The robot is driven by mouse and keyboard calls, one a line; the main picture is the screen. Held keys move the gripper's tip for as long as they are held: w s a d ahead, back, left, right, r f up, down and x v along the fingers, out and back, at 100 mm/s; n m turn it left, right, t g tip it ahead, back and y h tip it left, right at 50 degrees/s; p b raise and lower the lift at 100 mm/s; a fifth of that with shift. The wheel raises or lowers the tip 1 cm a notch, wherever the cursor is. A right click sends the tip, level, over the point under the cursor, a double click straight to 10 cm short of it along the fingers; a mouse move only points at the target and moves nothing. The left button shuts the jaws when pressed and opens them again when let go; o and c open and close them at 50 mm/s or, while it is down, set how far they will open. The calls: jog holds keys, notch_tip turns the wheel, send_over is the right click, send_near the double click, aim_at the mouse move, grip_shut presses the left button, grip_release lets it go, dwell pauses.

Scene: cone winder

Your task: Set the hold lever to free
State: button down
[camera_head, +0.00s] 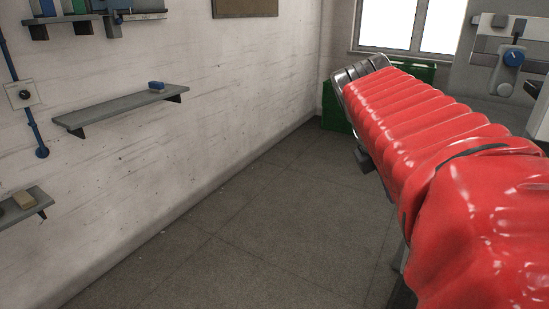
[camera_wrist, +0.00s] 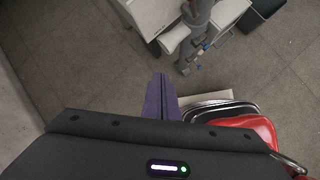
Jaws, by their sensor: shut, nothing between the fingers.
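My gripper (camera_wrist: 160,80) shows in the wrist view as dark purple fingers, closed together with nothing between them, pointing down over the floor. In the head view the fingers are not visible; my red-sleeved arm fills the right side. I cannot make out the hold lever for certain in either view. My gripper touches nothing that I can see.
A green box (camera_head: 336,108) stands by the far wall. White and grey machine parts (camera_wrist: 185,38) stand beyond my fingers. The middle floor is clear.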

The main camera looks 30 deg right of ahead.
jog(key=a+f+m+t+y, duration=0.1)
jog(key=a+f+m, duration=0.3)
jog(key=a, duration=0.5)
jog(key=a+f+m+t+y, duration=0.2)
jog(key=a+f+m, duration=0.3)
jog(key=a, duration=0.5)
jog(key=w+a+f+m+t+y, duration=0.1)
jog(key=a+f+m, duration=0.4)
jog(key=a, duration=0.5)
jog(key=shift+a+t+y, duration=0.2)
jog(key=shift+t+y, duration=0.5)
jog(key=shift+y, duration=0.3)
